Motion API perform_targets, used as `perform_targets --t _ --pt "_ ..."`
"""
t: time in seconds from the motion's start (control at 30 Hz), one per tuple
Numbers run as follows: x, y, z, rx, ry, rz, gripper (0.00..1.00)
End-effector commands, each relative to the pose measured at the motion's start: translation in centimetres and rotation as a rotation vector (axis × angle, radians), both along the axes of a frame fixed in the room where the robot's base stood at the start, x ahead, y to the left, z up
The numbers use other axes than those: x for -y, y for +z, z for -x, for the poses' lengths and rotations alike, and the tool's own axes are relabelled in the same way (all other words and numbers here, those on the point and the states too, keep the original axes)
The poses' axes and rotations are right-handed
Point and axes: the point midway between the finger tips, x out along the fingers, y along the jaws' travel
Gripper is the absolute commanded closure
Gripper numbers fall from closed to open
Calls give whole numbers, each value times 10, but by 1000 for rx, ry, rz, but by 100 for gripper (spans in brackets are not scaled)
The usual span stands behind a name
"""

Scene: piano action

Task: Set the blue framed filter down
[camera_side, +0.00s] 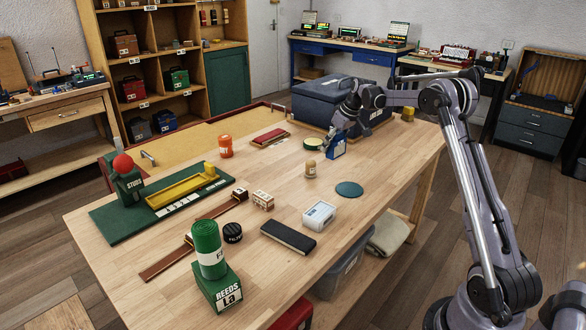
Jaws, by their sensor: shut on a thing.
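The blue framed filter (337,149) is a small blue frame with a pale panel, standing near the far side of the wooden table, in front of a large dark blue box. My gripper (338,136) comes down on it from above and is shut on its top. The filter looks upright. I cannot tell whether its lower edge touches the tabletop. The fingertips are small and partly hidden.
The large dark blue box (320,100) stands right behind my gripper. Free tabletop (395,158) lies to the right.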

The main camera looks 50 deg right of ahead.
Motion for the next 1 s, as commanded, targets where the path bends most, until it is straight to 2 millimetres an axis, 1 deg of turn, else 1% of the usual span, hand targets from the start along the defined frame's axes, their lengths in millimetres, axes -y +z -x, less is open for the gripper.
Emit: perform_targets --t 0.03,0.1,0.17,0.2,0.27,0.3,0.37,0.4,0.5,0.6,0.7,0.8,0.9,0.97,1.0 --pt "23 0 17 0 -35 0 65" --pt "48 0 38 0 -72 -1 65" --pt "69 1 57 0 -104 0 65" --pt "83 1 70 0 -125 0 65" --pt "102 1 90 -1 -158 0 65" --pt "115 1 104 -1 -180 0 65" --pt "132 2 125 -1 -209 1 65" --pt "143 2 139 -1 -230 0 65" --pt "166 2 171 0 -274 1 65" --pt "182 2 197 1 -310 1 65" --pt "193 2 214 1 -334 0 65" --pt "198 2 223 1 -346 1 65" --pt "199 -2 220 1 -349 1 65" --pt "197 -7 211 1 -346 2 65" --pt "196 -12 204 1 -345 2 65"
